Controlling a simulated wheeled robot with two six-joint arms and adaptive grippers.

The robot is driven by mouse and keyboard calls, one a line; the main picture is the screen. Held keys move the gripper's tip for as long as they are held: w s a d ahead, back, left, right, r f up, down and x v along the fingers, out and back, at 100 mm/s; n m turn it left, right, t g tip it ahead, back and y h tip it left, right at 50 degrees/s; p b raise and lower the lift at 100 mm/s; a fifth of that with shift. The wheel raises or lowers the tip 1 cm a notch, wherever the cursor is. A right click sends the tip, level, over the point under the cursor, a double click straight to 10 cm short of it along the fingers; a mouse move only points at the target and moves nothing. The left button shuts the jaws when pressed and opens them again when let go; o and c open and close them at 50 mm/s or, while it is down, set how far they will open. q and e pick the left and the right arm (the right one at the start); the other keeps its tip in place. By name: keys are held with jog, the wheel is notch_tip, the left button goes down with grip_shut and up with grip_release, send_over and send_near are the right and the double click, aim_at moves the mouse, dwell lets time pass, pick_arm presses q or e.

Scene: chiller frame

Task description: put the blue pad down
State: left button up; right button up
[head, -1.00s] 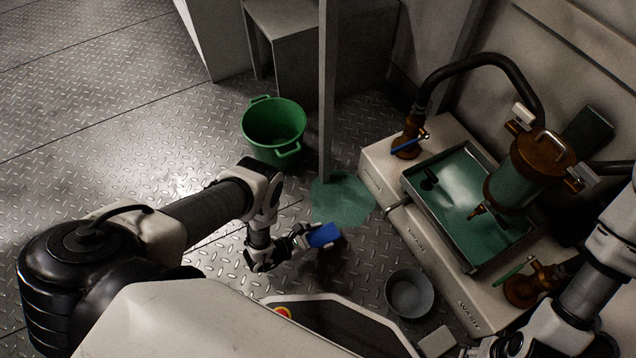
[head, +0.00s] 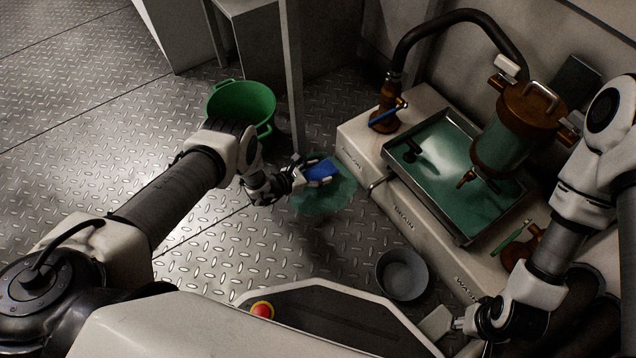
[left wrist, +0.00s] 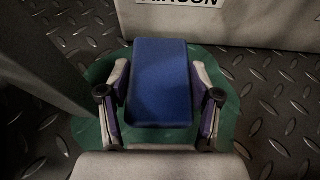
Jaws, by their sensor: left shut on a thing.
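My left gripper (head: 303,176) is shut on the blue pad (head: 321,169), a flat dark-blue block. It holds the pad over the green puddle (head: 335,201) on the metal floor, beside the grey post. In the left wrist view the blue pad (left wrist: 161,82) sits between both fingers (left wrist: 160,112), with green liquid (left wrist: 222,125) showing around it. I cannot tell whether the pad touches the puddle. My right gripper (head: 459,323) is at the lower right by a light grey flat piece (head: 437,322); whether it grips that piece is unclear.
A green bucket (head: 241,104) stands left of the grey post (head: 293,80). A grey bowl (head: 403,275) is on the floor near the white frame (head: 362,150). A metal tray (head: 455,232) with green liquid lies on that frame. Floor at left is clear.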

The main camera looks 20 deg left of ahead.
pick_arm(q)
jog(key=shift+s+f+b, duration=0.15)
jog(key=shift+f+b, duration=0.9)
jog(key=shift+f, duration=1.1)
jog(key=o, duration=0.9)
jog(key=shift+o, duration=0.2)
pick_arm(e)
notch_tip(320, 180, down, 3)
jog(key=shift+f, duration=0.1)
pick_arm(q)
jog(key=shift+r, duration=0.1)
